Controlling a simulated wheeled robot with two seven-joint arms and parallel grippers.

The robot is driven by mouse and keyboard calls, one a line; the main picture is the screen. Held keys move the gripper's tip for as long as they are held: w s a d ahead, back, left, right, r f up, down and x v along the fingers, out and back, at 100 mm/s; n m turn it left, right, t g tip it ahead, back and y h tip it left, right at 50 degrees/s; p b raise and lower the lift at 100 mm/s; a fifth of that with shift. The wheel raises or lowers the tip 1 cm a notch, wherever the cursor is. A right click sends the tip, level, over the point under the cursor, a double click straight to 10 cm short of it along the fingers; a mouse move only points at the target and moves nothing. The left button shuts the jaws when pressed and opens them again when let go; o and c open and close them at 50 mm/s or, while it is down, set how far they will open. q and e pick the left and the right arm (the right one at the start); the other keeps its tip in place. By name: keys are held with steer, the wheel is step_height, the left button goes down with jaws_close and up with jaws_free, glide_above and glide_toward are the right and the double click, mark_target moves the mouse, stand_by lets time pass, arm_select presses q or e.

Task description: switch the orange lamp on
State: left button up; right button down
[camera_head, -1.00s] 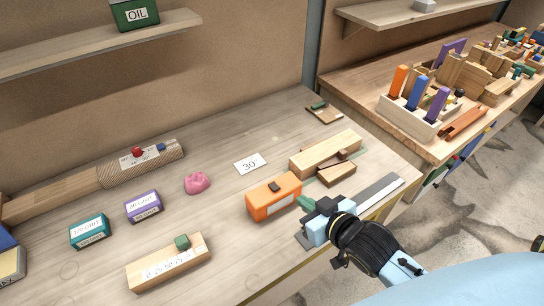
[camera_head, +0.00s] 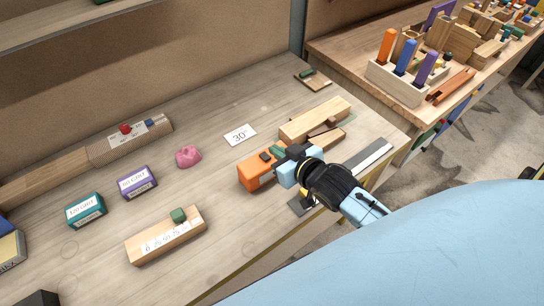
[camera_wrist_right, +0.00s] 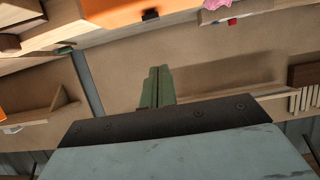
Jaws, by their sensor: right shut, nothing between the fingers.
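The gripper covers the lamp's right part. In the right wrist view the lamp (camera_wrist_right: 115,10) and its switch (camera_wrist_right: 150,14) show at the top, beyond the shut fingers (camera_wrist_right: 157,72). My left gripper is not in view.
Wooden blocks (camera_head: 315,118) lie just behind the lamp, and a metal rule (camera_head: 370,158) lies right of it. A card marked 30 (camera_head: 240,135), a pink lump (camera_head: 188,156), grit boxes (camera_head: 137,182) and a wooden block with a green knob (camera_head: 165,238) lie to the left.

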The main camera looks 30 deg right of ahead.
mark_target(265, 157)
steer(key=x, duration=0.3)
steer(key=shift+w+f, duration=0.1)
steer(key=shift+w, duration=0.2)
steer(key=f, duration=0.2)
steer(key=shift+s+f, duration=0.25)
steer(key=shift+f, duration=0.1)
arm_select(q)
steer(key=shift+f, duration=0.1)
arm_select(e)
steer(key=shift+s+f, duration=0.15)
steer(key=shift+f, duration=0.5)
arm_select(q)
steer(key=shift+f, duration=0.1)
